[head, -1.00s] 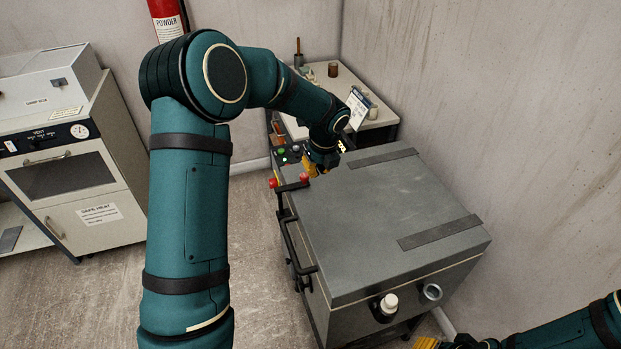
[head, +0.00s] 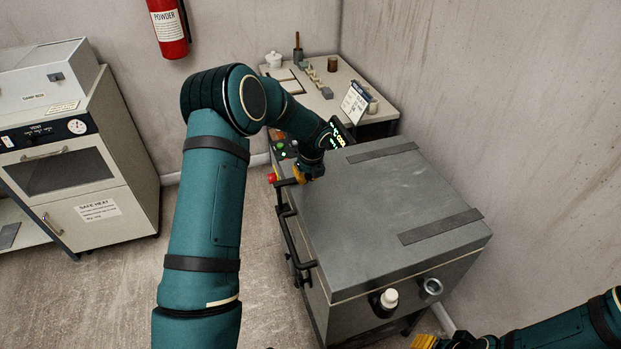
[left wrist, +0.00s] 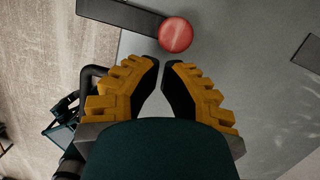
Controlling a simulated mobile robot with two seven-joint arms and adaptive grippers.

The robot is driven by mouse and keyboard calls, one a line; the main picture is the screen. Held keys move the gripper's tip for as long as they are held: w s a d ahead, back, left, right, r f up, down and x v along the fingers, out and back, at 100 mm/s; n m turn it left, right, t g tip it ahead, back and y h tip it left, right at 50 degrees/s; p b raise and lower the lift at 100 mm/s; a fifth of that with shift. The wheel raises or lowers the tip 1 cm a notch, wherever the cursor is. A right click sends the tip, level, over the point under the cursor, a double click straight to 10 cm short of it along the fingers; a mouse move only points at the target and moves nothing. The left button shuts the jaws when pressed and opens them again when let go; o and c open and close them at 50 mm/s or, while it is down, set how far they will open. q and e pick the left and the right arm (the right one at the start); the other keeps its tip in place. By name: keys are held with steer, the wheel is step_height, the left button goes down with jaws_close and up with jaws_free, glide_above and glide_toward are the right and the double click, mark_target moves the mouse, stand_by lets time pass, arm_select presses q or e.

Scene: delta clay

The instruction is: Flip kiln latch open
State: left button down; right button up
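The kiln (head: 365,205) is the grey box with a flat lid in the middle of the head view. Its latch is a dark bar (left wrist: 125,14) ending in a red ball knob (left wrist: 175,34) in the left wrist view. The bar lies across the lid's edge, with the knob over the lid. Contact cannot be told. My right gripper (head: 425,342) is cut off at the bottom edge.
A dark handle (head: 291,235) runs along the kiln's left side. A small table (head: 345,85) with tools stands behind. A cabinet oven (head: 75,180) stands left, with free floor between.

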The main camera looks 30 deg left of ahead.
arm_select(q)
steer(key=shift+w, duration=0.1)
stand_by(0.4)
steer(key=shift+w+a+n, duration=0.15)
steer(key=shift+w+n, duration=0.05)
steer(key=shift+n, duration=0.2)
arm_select(e)
steer(key=shift+w, duration=0.2)
